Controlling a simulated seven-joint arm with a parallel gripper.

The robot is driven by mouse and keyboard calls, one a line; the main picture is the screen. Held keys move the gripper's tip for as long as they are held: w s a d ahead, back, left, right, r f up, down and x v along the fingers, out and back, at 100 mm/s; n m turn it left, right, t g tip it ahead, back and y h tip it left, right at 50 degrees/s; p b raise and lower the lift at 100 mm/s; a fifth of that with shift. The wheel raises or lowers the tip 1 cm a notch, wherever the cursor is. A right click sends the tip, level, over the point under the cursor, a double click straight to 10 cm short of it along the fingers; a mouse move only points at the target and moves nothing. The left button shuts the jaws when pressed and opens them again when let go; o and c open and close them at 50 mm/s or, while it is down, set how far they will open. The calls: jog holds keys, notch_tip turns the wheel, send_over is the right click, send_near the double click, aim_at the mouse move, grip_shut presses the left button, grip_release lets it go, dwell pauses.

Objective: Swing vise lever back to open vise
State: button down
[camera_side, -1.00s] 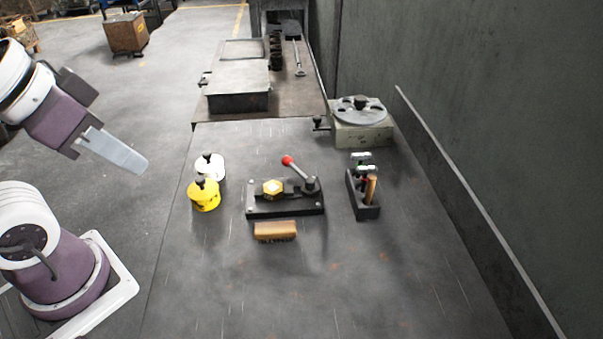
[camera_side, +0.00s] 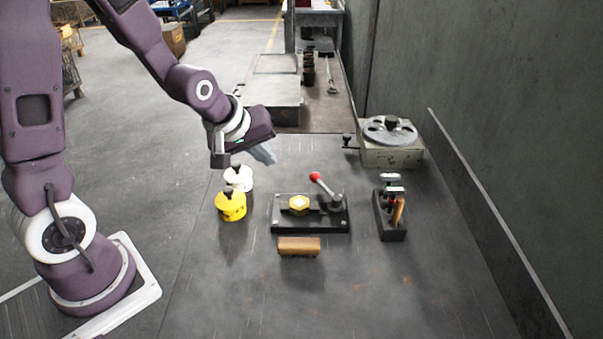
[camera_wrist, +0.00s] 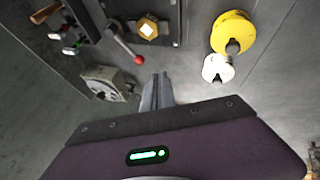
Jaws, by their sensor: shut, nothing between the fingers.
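The vise (camera_side: 310,214) is a black base on the table with a brass hex piece (camera_side: 299,204) in it. Its lever (camera_side: 326,189) has a red ball knob (camera_side: 315,176) and leans up and left from a pivot at the vise's right end. In the wrist view the red knob (camera_wrist: 139,60) shows just beyond and left of my fingertips, with the brass piece (camera_wrist: 148,29) above it. My gripper (camera_side: 268,155) is shut and empty. It hangs above the table, left of and behind the lever, apart from it. The wrist view shows the closed fingers (camera_wrist: 158,86).
A yellow pot (camera_side: 231,207) and a white pot (camera_side: 239,179) stand left of the vise. A wooden-backed brush (camera_side: 299,246) lies in front. A tool holder (camera_side: 390,222) stands to the right, and a round-topped device (camera_side: 390,143) behind. The front of the table is clear.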

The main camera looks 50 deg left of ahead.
jog(key=x, duration=0.9)
jog(key=shift+f, duration=0.15)
jog(key=w, duration=0.1)
jog(key=w+d, duration=0.1)
jog(key=w+f, duration=0.1)
jog(key=shift+d+f, duration=0.1)
jog(key=shift+d, duration=0.15)
jog(key=shift+w+d, duration=0.2)
jog(key=shift+w, duration=0.25)
jog(key=shift+w, duration=0.1)
